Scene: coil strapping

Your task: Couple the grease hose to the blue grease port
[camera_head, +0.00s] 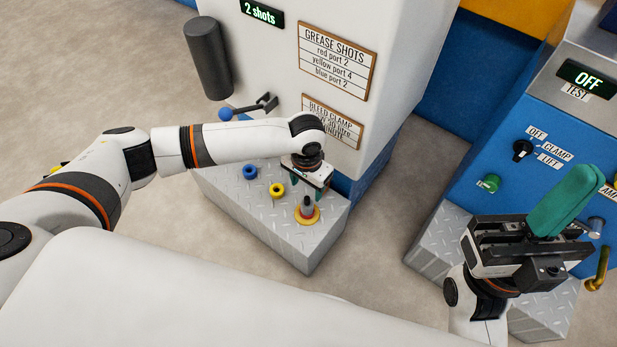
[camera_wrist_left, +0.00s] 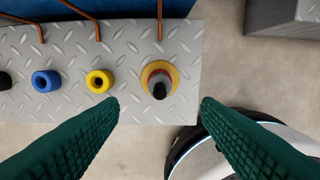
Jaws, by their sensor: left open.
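The blue grease port (camera_head: 250,171) is a blue ring on the sloped tread-plate block; it also shows at the left of the left wrist view (camera_wrist_left: 41,82). The yellow port (camera_head: 277,190) is beside it. At the block's right end a grey, dark-tipped coupler (camera_head: 307,206) stands upright on an orange-yellow disc, with red at its base; it looks like the grease hose's end, but no hose line is clear. My left gripper (camera_head: 307,190) is open above the coupler, which shows between and beyond its green fingers in the wrist view (camera_wrist_left: 159,88). My right gripper (camera_head: 572,198) is raised at the right.
The grease cabinet carries a "2 shots" display (camera_head: 262,12) and a grease shots sign (camera_head: 337,60) reading blue port 2. A blue control panel (camera_head: 510,150) with an OFF display stands at the right, near my right gripper. Open floor (camera_head: 385,220) separates the two.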

